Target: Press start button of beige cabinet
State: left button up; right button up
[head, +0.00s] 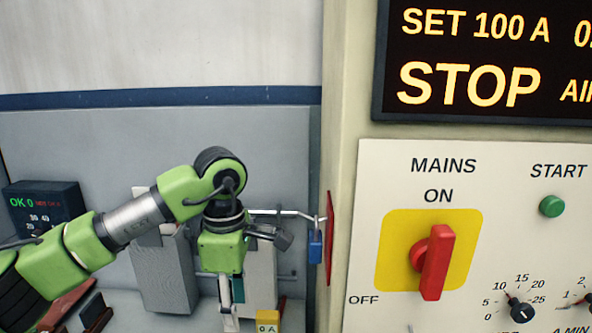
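The beige cabinet (340,90) fills the right side of the head view. Its pale control panel (400,172) carries a round green button (551,206) under the word START. My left arm comes in from the left, and its small dark gripper (272,237) appears left of the cabinet's edge, well apart from the START button in the picture. The fingers are small and partly overlapped by the wrist, so I cannot tell whether they are open or shut. My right gripper is not in view.
A display (490,65) above reads STOP. A blue padlock (315,246) hangs by the cabinet's left edge. A dark readout box (45,212) stands far left.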

aim_at(551, 206)
jog(key=k+j, duration=0.35)
jog(key=k, duration=0.15)
jog(key=k+j, duration=0.35)
jog(key=k, duration=0.2)
